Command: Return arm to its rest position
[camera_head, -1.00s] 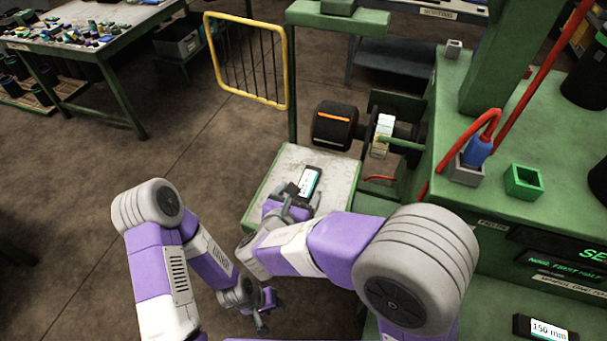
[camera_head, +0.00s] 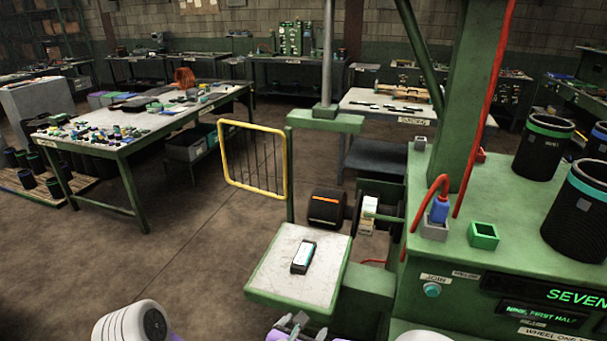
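A small dark block with a white and teal label (camera_head: 303,257) lies flat on the pale top of the green side table (camera_head: 270,277). A gripper that looks like my right one (camera_head: 296,324) shows at the bottom edge, its grey fingertips below the table's front edge and apart from the block. Most of it is cut off, so its opening cannot be judged. My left arm (camera_head: 133,324) shows only as a white and grey rounded link at bottom left; its gripper is out of view.
A green bench (camera_head: 465,242) with a blue plug (camera_head: 439,210), a green square holder (camera_head: 484,236) and black cylinders stands at right. A yellow-framed gate (camera_head: 253,160) and a black roller (camera_head: 327,207) stand behind the table.

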